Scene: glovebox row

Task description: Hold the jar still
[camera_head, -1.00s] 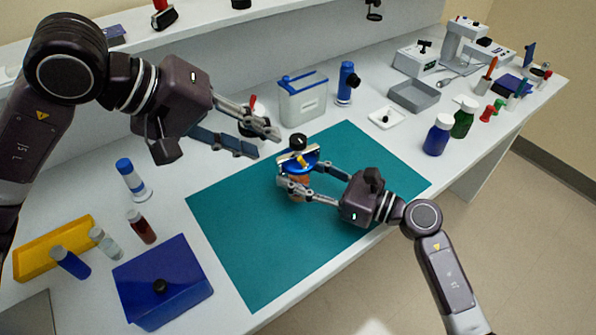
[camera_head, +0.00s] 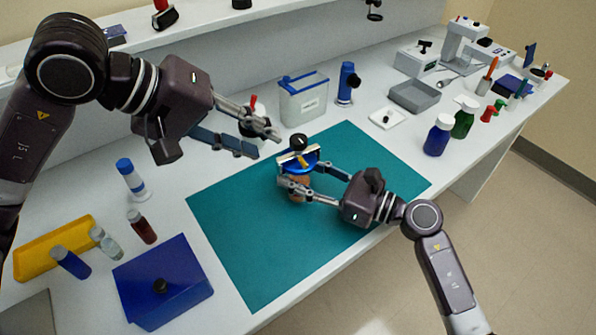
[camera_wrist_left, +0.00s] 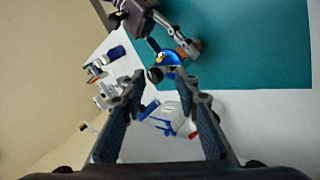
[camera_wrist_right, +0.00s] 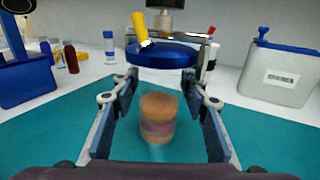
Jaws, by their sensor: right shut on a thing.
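The jar (camera_head: 299,187) stands over the teal mat (camera_head: 250,230) in the head view. In the right wrist view its orange-brown body (camera_wrist_right: 158,118) looks blurred, with a wide blue lid (camera_wrist_right: 162,56) above it. A yellow piece and a metal bar with a dark knob (camera_head: 298,142) sit at the lid. My right gripper (camera_head: 297,174) is shut on the jar, one finger on each side. My left gripper (camera_head: 267,144) is open and empty, up and to the left of the jar. The jar's underside contact with the mat is unclear.
A lidded clear container (camera_head: 303,100) and a blue device (camera_head: 346,83) stand behind the mat. A blue box (camera_head: 162,280), a yellow rack (camera_head: 45,250) and several vials are at the left. Blue (camera_head: 438,136) and green bottles stand at the right. Most of the mat is clear.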

